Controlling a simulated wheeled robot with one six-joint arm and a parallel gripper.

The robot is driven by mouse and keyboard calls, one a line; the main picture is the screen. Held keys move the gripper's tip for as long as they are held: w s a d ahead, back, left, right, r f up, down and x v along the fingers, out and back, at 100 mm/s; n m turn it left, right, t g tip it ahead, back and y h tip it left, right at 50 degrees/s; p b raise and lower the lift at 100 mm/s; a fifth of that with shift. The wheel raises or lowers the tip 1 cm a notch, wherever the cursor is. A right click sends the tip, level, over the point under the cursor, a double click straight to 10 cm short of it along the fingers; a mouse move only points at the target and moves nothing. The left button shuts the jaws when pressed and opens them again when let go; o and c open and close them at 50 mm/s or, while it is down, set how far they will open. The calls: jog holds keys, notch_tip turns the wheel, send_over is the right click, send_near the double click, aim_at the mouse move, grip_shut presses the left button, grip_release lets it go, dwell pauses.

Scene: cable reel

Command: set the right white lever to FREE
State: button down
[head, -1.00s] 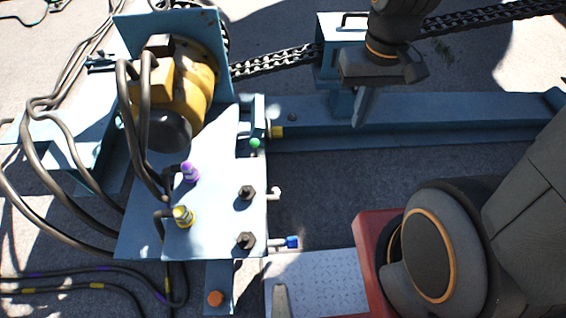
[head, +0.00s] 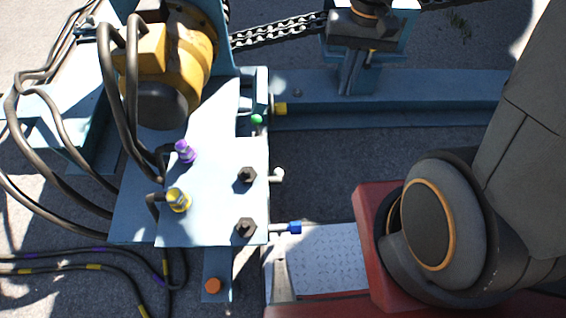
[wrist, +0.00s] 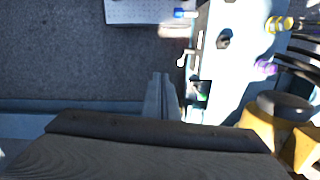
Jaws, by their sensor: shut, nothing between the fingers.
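The white-tipped lever (head: 278,174) sticks out from the right edge of the pale blue panel (head: 215,215) in the head view. It also shows in the wrist view (wrist: 181,61), above and right of the fingertips. It is the only white-tipped lever I can make out, and no FREE marking is readable. A blue-tipped lever (head: 293,228) sits below it in the head view. My gripper (head: 346,91) is shut and empty, over the blue beam, up and right of the white lever and apart from it. Its fingers also show in the wrist view (wrist: 160,77).
A yellow motor (head: 185,60) with thick black hoses stands behind the panel. A green knob (head: 257,119) and a yellow block (head: 280,108) are near the panel's upper right edge. A chain (head: 280,34) runs behind the blue beam (head: 430,95).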

aim_at(279, 176)
jog(key=w+a+f+m+g+y+b, duration=0.1)
jog(key=w+f+b, duration=0.4)
jog(key=f, duration=0.8)
jog(key=w+a+f+m+g+y+b, duration=0.1)
jog(key=w+a+f+b, duration=0.3)
jog(key=f, duration=0.9)
jog(key=w+a+f+m+g+y+b, duration=0.1)
jog(key=w+a+f+m+b, duration=0.2)
jog(key=w+f+b, duration=0.4)
notch_tip(279, 176, down, 7)
jog(key=b, duration=0.2)
jog(key=shift+a+m+g+b, duration=0.2)
jog(key=shift+m+g+b, duration=0.1)
jog(key=shift+g+b, duration=0.1)
jog(key=s+r+b+x, duration=0.1)
jog(key=b+x, duration=0.2)
jog(key=x, duration=1)
jog(key=shift+s+a+f, duration=0.25)
jog(key=shift+a, duration=0.2)
